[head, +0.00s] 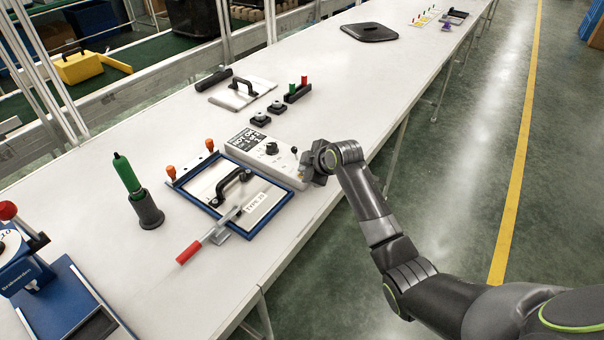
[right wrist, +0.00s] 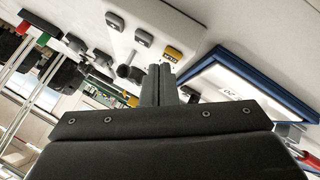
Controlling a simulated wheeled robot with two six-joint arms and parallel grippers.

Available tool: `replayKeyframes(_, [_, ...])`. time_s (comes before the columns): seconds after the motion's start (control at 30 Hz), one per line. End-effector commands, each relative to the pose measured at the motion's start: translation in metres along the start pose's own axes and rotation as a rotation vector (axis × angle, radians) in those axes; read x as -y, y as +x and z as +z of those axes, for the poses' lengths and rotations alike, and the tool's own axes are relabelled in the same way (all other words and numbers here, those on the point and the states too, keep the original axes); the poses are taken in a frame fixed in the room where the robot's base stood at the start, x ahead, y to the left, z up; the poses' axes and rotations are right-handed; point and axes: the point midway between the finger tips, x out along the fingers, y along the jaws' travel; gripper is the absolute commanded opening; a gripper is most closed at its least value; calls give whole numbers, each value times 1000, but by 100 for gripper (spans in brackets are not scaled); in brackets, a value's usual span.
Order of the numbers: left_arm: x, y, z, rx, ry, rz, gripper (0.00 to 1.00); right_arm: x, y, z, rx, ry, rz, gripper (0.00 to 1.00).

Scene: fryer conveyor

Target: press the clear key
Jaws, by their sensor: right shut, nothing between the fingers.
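A white control box (head: 268,157) with a black label, a black knob and a small lever stands on the table in the head view. In the right wrist view its panel (right wrist: 170,20) shows two grey keys (right wrist: 144,36) and a yellow key (right wrist: 174,53); the yellow key's lettering is too small to read surely. My right gripper (head: 306,176) is shut and empty at the box's right end. In the right wrist view its fingertips (right wrist: 160,70) appear just beside the yellow key; I cannot tell whether they touch it. My left gripper is not in view.
A blue frame (head: 188,203) with a black handle and red-handled clamp (head: 197,247) lies just left of the box. Black blocks (head: 268,113) and a green-and-red button stand (head: 297,92) lie behind. A green-handled tool (head: 127,175) stands in a holder at left.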

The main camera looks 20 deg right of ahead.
Motion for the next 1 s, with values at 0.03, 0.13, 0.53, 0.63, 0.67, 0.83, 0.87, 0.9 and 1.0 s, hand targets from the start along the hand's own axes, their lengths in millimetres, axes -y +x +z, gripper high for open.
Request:
replayKeyframes(0.03, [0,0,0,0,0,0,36,1,1,0,0,0,-1,0])
replayKeyframes(0.13, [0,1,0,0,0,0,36,1,2,1,0,0,-1,0])
replayKeyframes(0.53, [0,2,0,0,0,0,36,4,5,4,1,1,-2,0])
replayKeyframes(0.63, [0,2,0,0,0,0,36,4,5,4,1,1,-2,0])
replayKeyframes(0.67, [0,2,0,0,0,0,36,4,5,4,1,1,-2,0])
replayKeyframes(0.83, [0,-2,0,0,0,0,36,2,2,2,1,1,-2,0])
replayKeyframes(0.87, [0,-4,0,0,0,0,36,1,1,1,1,1,-2,0])
replayKeyframes(0.9, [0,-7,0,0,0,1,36,0,0,0,1,1,-2,0])
replayKeyframes(1.0, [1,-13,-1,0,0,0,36,-3,-5,-3,1,0,-2,0])
